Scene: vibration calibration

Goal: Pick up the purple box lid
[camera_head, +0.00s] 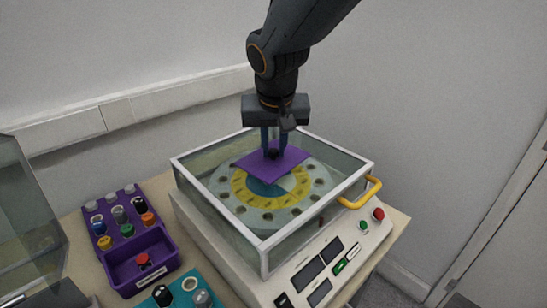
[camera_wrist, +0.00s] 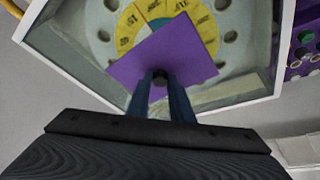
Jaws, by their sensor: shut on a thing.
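The purple box lid (camera_head: 269,163) is a flat purple square with a small dark knob on top. My gripper (camera_head: 272,152) points down and is shut on the lid's knob. The lid is over the round plate with a yellow ring (camera_head: 246,189) inside the glass-walled machine (camera_head: 262,242); its exact height above the plate is hard to tell. In the wrist view the lid (camera_wrist: 150,52) covers part of the yellow ring, and the gripper fingers (camera_wrist: 161,82) meet at the knob. The knob is partly hidden by the fingers.
A purple open box (camera_head: 150,270) with several coloured knobs stands left of the machine. A teal holder (camera_head: 185,290) sits in front of it. The machine has a yellow handle (camera_head: 361,192) and a button panel on its right. A wall rises close behind.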

